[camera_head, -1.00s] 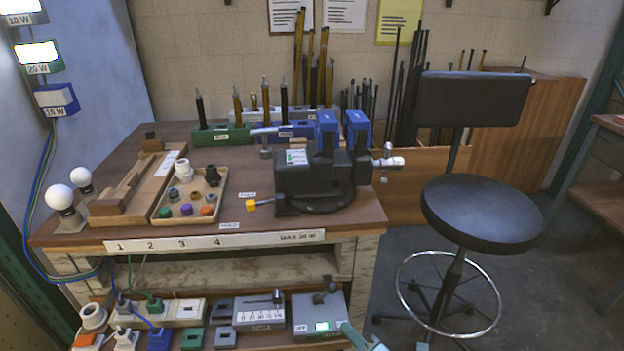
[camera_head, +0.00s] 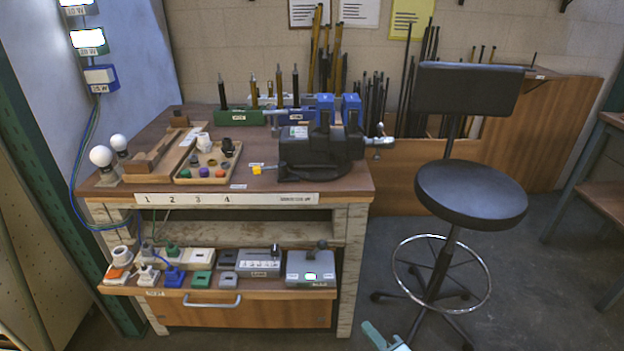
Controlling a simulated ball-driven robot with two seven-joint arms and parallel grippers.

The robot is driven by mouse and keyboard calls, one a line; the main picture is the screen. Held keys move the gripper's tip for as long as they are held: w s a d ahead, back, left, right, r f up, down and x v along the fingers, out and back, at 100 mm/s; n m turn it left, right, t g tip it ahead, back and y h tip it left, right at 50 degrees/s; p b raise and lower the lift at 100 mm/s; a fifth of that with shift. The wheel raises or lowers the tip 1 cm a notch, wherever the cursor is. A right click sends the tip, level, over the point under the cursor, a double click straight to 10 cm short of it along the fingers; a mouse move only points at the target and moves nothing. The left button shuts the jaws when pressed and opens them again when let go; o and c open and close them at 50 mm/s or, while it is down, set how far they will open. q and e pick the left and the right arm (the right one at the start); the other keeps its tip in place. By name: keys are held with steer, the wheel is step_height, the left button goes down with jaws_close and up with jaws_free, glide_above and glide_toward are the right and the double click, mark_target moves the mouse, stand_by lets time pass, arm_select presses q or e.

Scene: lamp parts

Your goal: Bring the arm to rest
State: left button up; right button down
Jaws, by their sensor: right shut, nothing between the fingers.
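My right gripper (camera_head: 386,340) shows at the bottom edge of the head view, right of the drawer. It is a pale green shape, shut and empty, apart from the bench and clear of the stool. The rest of the right arm is out of the picture. My left gripper is not in view. The workbench (camera_head: 330,200) stands ahead with a black vise (camera_head: 310,155) that has blue jaws. A tray (camera_head: 183,181) of small coloured parts sits left of the vise.
A black stool (camera_head: 470,190) with a ring base stands right of the bench. Below the bench top, an open drawer (camera_head: 250,310) carries sockets, plugs and a grey box (camera_head: 310,268). Two white bulbs (camera_head: 101,156) stand at the bench's left end. Floor is clear between bench and stool.

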steer(key=s+d+f+m+g+h, duration=0.1)
steer(key=s+d+f+m, duration=0.15)
steer(key=f, duration=0.35)
steer(key=s+d+f+m+g+h, duration=0.2)
steer(key=d+f+m, duration=0.1)
steer(key=f+m, duration=0.15)
steer(key=s+d+f+m+g+h, duration=0.1)
steer(key=s+d+f+m, duration=0.15)
steer(key=f, duration=0.35)
steer(key=s+d+f+m+g+h, duration=0.1)
steer(key=s+d+f+m+g, duration=0.25)
steer(key=s+f, duration=0.6)
steer(key=s+d+f+m+g+h, duration=0.25)
steer(key=s+f+m, duration=0.3)
steer(key=s, duration=0.75)
steer(key=s+f+m+g, duration=0.3)
steer(key=s+g, duration=0.3)
steer(key=s, duration=2.2)
arm_select(q)
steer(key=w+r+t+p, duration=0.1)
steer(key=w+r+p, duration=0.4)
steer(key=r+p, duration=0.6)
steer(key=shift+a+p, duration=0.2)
steer(key=shift+p, duration=0.4)
arm_select(e)
steer(key=w+a+r+t, duration=0.1)
steer(key=w+r, duration=0.2)
steer(key=r, duration=0.8)
steer(key=shift+r, duration=0.15)
